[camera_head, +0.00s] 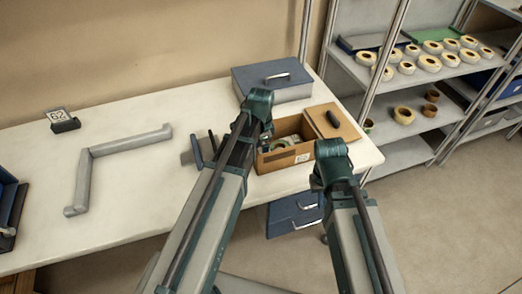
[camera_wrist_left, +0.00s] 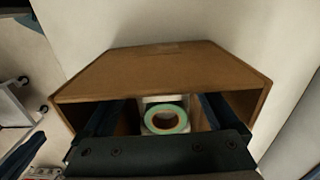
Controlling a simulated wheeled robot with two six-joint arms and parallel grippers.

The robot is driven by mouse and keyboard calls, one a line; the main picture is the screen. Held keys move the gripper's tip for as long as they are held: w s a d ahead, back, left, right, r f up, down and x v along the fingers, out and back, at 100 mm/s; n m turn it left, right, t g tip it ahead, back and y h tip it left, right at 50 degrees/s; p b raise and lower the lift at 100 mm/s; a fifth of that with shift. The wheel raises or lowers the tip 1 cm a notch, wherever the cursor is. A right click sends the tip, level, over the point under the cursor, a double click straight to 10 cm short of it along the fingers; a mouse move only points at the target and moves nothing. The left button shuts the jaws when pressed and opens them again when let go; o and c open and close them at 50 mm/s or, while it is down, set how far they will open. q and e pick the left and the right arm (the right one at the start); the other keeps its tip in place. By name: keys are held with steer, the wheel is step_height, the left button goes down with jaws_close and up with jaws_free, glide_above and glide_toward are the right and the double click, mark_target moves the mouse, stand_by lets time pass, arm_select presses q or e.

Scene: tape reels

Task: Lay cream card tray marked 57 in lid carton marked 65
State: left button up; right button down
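The brown carton (camera_head: 276,163) stands near the right front of the table, with a white label on its front whose number is too small to read. Its lid (camera_head: 325,112), with a black handle, lies at its right. In the left wrist view, a green and white tape reel (camera_wrist_left: 165,117) sits over a cream surface (camera_wrist_left: 160,101), perhaps the tray, inside the carton (camera_wrist_left: 160,72); no 57 shows. My left gripper (camera_wrist_left: 168,108) has its dark blue fingers spread inside the carton, on either side of the reel, with gaps. My right arm is in front of the carton; its fingers cannot be made out.
A blue-grey box file (camera_head: 265,82) stands behind the carton. A grey angled bar (camera_head: 125,142) and a label stand (camera_head: 64,125) are to the left. A shelf rack (camera_head: 400,90) with several reels stands at the right. The table's left middle is mostly clear.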

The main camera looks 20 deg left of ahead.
arm_select(q)
steer(key=shift+r, duration=0.1)
step_height(320, 180, up, 12)
steer(key=p, duration=1.2)
steer(key=s+d+n+y, duration=0.1)
steer(key=s+d+n, duration=0.6)
steer(key=s+d, duration=0.3)
steer(key=s, duration=0.4)
steer(key=shift+s+d, duration=0.15)
steer(key=shift+d, duration=0.1)
steer(key=shift+r, duration=0.1)
step_height(320, 180, down, 3)
steer(key=b, duration=0.2)
steer(key=shift+b, duration=0.35)
